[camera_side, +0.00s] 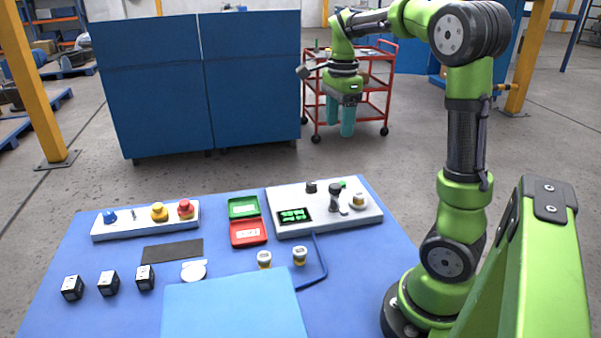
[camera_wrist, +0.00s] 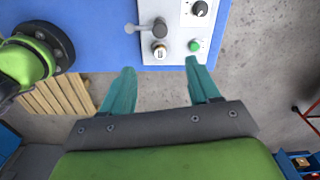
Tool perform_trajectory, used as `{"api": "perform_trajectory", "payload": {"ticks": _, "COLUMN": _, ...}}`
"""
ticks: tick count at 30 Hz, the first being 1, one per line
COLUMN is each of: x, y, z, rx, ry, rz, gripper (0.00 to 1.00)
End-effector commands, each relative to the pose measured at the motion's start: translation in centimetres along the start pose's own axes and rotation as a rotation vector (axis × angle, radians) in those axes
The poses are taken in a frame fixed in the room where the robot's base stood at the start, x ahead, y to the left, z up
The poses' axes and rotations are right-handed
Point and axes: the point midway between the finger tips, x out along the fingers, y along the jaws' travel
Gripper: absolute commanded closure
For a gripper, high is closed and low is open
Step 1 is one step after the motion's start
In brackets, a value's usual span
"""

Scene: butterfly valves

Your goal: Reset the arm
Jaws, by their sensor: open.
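My green arm is raised, with my gripper (camera_side: 340,127) pointing down, high above the far right end of the blue table (camera_side: 110,232). In the wrist view my gripper (camera_wrist: 160,70) has its two teal fingers apart with nothing between them. Below it in that view is the edge of a white control panel (camera_wrist: 176,50). The panel (camera_side: 320,220) also shows in the side view, with a green display, a black knob, a lever and a yellow-and-silver valve (camera_side: 358,201).
A white button box (camera_side: 146,230) stands at the back left. Green (camera_side: 244,207) and red (camera_side: 248,233) trays, several black blocks (camera_side: 108,283) and a light blue panel (camera_side: 232,312) are on the table. A red cart (camera_side: 372,92) stands on the floor behind my gripper.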

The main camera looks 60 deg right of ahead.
Motion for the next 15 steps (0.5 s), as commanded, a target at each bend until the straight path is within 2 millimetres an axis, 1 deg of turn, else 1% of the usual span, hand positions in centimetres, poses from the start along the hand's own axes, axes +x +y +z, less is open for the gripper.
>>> {"api": "perform_trajectory", "payload": {"ticks": 7, "x": 0.0, "y": 0.0, "z": 0.0, "rx": -0.001, "ry": 0.000, "rz": 0.000, "gripper": 0.39}}
{"api": "perform_trajectory", "payload": {"ticks": 10, "x": 0.0, "y": -0.1, "z": -0.1, "rx": -0.036, "ry": 0.003, "rz": -0.007, "gripper": 0.39}}
{"api": "perform_trajectory", "payload": {"ticks": 13, "x": 0.7, "y": -0.4, "z": 0.0, "rx": -0.153, "ry": 0.006, "rz": -0.025, "gripper": 0.39}}
{"api": "perform_trajectory", "payload": {"ticks": 15, "x": 1.6, "y": 0.0, "z": 0.9, "rx": -0.299, "ry": -0.009, "rz": -0.046, "gripper": 0.39}}
